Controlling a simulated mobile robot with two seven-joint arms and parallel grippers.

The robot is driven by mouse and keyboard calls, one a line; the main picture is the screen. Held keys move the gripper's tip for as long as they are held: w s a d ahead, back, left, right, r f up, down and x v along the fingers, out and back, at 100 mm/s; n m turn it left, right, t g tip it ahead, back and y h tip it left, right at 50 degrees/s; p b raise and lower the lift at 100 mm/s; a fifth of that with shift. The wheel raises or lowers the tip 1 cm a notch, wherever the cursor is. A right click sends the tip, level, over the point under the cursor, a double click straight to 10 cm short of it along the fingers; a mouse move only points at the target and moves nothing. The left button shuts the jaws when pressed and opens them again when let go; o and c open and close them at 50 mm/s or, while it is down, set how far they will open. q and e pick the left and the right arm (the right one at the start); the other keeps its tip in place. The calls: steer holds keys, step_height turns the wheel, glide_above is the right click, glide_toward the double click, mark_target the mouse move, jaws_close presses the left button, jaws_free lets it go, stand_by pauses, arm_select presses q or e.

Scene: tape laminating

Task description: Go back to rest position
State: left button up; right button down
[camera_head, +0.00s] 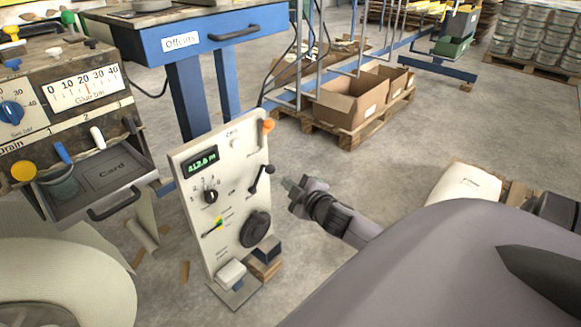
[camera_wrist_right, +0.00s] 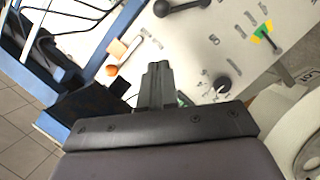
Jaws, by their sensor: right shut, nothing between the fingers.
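My right gripper (camera_head: 291,188) is beside the right edge of a pale upright control panel (camera_head: 228,160) in the head view. Its fingers are closed together with nothing between them, and they also show in the right wrist view (camera_wrist_right: 157,72) in front of the panel face. The panel carries a green display (camera_head: 202,162), a black knob (camera_head: 210,196), a black lever with a ball end (camera_head: 262,178), a green-yellow switch (camera_head: 213,227) and a round dark dial (camera_head: 255,229). An orange knob (camera_head: 268,126) sits at its upper right edge. My left gripper is not seen.
A gauge cabinet (camera_head: 85,85) with a tray (camera_head: 105,180) stands at the left, above a large pale roll (camera_head: 70,260). A blue table (camera_head: 190,40) stands behind. Cardboard boxes (camera_head: 345,105) lie on a pallet at the back. Floor right of the panel is mostly open.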

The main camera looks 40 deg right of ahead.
stand_by(0.5)
steer(key=s+a+f+m+g+y, duration=0.25)
steer(key=s+a+f, duration=0.25)
steer(key=s+a, duration=0.55)
steer(key=s+a+f+m+g+y, duration=0.25)
steer(key=s+a+f, duration=0.4)
steer(key=a, duration=0.65)
steer(key=s+r+p, duration=0.3)
steer(key=r+p, duration=1)
steer(key=p, duration=0.1)
steer(key=shift+s+a+r+m+p, duration=0.15)
steer(key=shift+s+a+m+p, duration=0.15)
steer(key=shift+s+m, duration=0.1)
